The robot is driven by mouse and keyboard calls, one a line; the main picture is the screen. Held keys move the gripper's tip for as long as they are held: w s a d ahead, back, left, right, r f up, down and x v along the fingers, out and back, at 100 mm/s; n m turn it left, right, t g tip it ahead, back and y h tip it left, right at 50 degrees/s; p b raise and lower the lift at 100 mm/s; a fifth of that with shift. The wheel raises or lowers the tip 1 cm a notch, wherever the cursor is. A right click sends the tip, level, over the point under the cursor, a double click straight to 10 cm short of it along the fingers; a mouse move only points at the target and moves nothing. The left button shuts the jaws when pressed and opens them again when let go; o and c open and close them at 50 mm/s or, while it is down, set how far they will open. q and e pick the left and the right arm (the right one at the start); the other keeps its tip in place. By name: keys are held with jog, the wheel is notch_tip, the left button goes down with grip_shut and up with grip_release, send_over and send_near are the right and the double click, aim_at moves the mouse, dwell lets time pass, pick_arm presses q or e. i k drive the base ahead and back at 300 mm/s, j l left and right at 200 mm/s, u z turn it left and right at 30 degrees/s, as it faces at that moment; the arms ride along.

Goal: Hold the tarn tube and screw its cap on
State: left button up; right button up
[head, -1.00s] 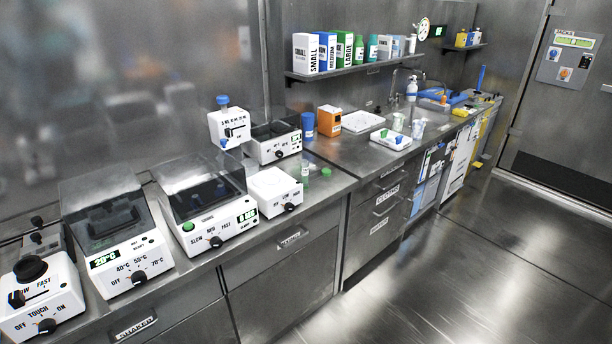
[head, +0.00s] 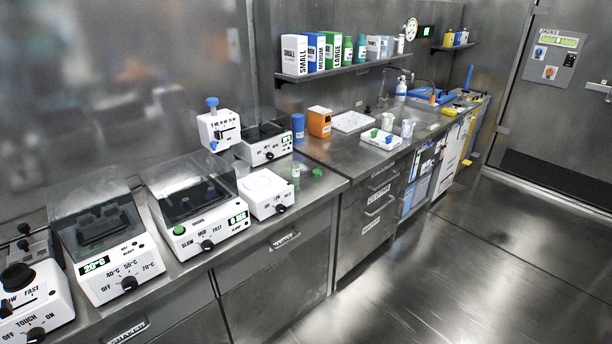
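A small clear tube (head: 296,170) stands upright on the bench beside the white block device, with a greenish tint; no label on it can be read. A small green cap-like piece (head: 317,172) lies on the bench just right of it, apart from it. I cannot tell for sure whether these are the tarn tube and its cap. Neither of my grippers shows in the head view.
Left of the tube stand a white device (head: 265,190), a shaker (head: 195,200) and a heater (head: 105,245). A blue container (head: 298,127) and an orange box (head: 319,122) stand behind. A white tray (head: 380,139) sits farther right. The floor (head: 440,270) is clear.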

aim_at(296, 167)
jog(key=i+l+u, duration=0.1)
jog(key=u, duration=0.3)
jog(key=l+u, duration=0.15)
jog(key=u, duration=0.2)
jog(key=i+l+u, duration=0.1)
jog(key=u, duration=0.3)
jog(key=l+u, duration=0.5)
jog(key=l, duration=0.45)
jog(key=l+u, duration=0.15)
jog(key=l, duration=1.7)
